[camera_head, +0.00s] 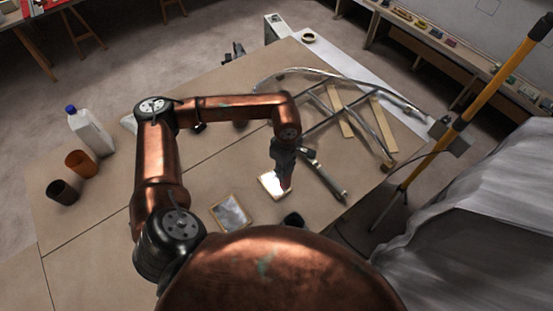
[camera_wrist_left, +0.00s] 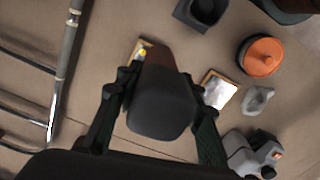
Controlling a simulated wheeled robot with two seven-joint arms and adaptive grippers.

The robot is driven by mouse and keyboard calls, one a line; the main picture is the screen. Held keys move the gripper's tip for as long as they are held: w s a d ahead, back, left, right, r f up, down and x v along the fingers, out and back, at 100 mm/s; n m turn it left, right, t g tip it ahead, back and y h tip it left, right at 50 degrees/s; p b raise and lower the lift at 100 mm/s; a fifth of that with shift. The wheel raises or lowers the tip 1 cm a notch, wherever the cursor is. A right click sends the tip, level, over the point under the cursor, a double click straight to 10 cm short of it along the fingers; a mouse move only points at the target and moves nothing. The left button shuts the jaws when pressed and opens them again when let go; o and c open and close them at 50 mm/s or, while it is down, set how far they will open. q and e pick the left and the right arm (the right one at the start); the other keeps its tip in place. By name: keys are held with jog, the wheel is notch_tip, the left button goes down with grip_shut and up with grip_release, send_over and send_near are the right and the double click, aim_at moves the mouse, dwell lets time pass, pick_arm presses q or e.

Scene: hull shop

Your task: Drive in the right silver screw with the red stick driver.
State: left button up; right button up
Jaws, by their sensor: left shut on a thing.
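My left gripper (camera_head: 283,158) is above the table, shut on the red stick driver (camera_head: 285,183), whose red part points down over a small bright board (camera_head: 270,188). In the left wrist view the gripper (camera_wrist_left: 160,100) has the driver's thick dark end (camera_wrist_left: 160,108) between its fingers, with a brownish red part (camera_wrist_left: 165,60) beyond. The board (camera_wrist_left: 138,46) is partly hidden behind the driver there, with a yellow spot at its edge. I cannot make out the silver screws, or whether the driver tip touches anything. My right gripper is not seen.
A wood-framed tray (camera_head: 231,213) lies to the left. A tubular metal frame (camera_head: 340,105) lies behind and right. A white bottle (camera_head: 90,132), an orange cup (camera_head: 81,163) and a dark cup (camera_head: 63,191) stand far left. A black square holder (camera_wrist_left: 203,10) is nearby.

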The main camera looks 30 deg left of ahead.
pick_arm(q)
jog(key=a+f+n+p, duration=0.4)
jog(key=f+n, duration=0.1)
jog(key=n, duration=1.2)
jog(key=shift+w+f, duration=0.2)
jog(key=shift+f, duration=0.1)
dwell(0.5)
dwell(0.5)
jog(key=shift+b, duration=0.4)
dwell(0.4)
